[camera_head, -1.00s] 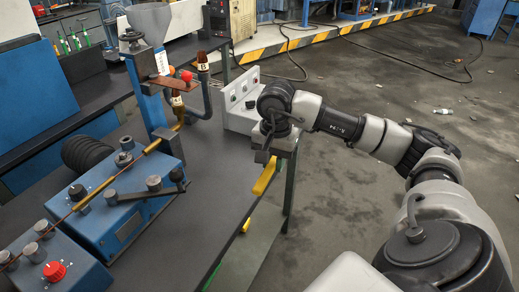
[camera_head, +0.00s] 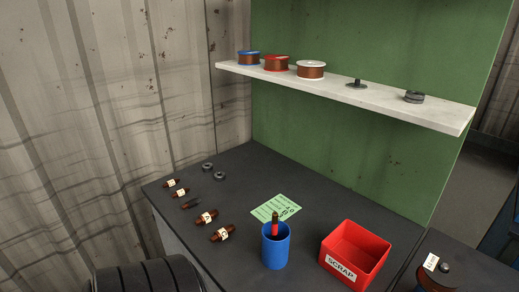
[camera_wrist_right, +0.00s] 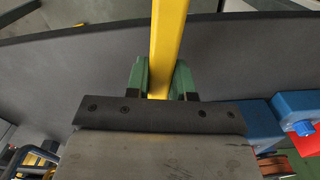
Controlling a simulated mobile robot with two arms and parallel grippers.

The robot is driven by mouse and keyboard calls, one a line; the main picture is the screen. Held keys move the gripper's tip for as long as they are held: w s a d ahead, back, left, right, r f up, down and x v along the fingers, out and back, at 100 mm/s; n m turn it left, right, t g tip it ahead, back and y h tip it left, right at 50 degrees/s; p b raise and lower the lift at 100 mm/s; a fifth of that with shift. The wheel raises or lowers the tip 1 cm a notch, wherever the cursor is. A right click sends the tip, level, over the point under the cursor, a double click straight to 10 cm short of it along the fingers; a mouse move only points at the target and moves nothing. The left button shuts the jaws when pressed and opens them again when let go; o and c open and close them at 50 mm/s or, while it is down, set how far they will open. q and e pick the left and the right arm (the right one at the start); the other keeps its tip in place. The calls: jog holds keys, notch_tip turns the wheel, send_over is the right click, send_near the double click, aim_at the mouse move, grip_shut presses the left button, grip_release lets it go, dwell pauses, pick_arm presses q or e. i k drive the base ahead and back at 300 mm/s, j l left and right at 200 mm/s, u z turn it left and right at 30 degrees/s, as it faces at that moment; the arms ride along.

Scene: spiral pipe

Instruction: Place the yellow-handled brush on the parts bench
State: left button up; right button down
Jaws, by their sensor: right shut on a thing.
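The yellow handle (camera_wrist_right: 169,35) of the brush stands between the green fingers of my right gripper (camera_wrist_right: 160,80) in the right wrist view. The gripper is shut on it. The brush's bristle end is not visible, and the brush does not show in the head view. In the head view a dark bench (camera_head: 235,185) carries small parts, a blue cup (camera_head: 276,250) and a red SCRAP bin (camera_head: 350,278). I take it to be the parts bench. Neither gripper shows in the head view.
A shelf (camera_head: 440,113) with several spools and small black parts runs above the bench along a green panel. A green card (camera_head: 268,204) lies behind the cup. Several labelled brown parts (camera_head: 222,233) lie at left. A black ribbed object (camera_head: 148,278) stands in front.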

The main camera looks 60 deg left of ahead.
aim_at(229, 216)
jog(key=k+j+u, duration=0.2)
jog(key=j+u, duration=0.2)
jog(key=j, duration=0.5)
jog(key=j+u, duration=0.35)
jog(key=j, duration=0.6)
jog(key=i+j, duration=0.1)
jog(key=j, duration=0.3)
jog(key=i+j, duration=0.1)
jog(key=j, duration=0.25)
jog(key=i+j, duration=0.1)
jog(key=j, duration=0.3)
jog(key=i+j, duration=0.1)
jog(key=j, duration=0.3)
jog(key=u, duration=0.05)
